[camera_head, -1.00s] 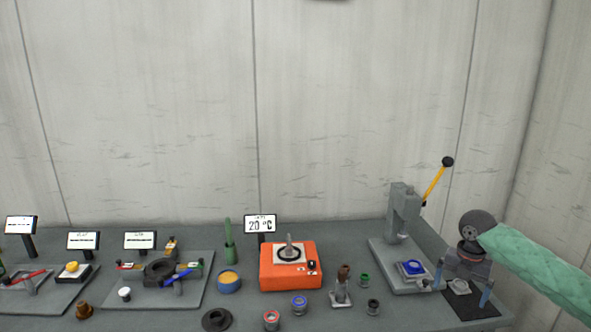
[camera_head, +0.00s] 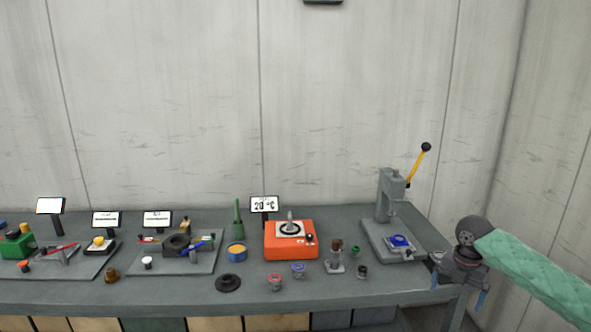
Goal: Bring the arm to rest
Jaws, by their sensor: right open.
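My right arm, in a green sleeve, comes in from the right in the head view. Its dark gripper (camera_head: 459,286) hangs at the right end of the grey workbench (camera_head: 190,292), with its two fingers apart and nothing visible between them. It is to the right of the grey press (camera_head: 388,205) and looks clear of it. My left gripper is not in view.
The press has a raised yellow lever (camera_head: 416,165) and a blue-topped part (camera_head: 400,241) on its base. An orange heater (camera_head: 290,241) stands mid-bench beside a 20 °C display (camera_head: 264,204). Several small rings and fixtures stand left and in front.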

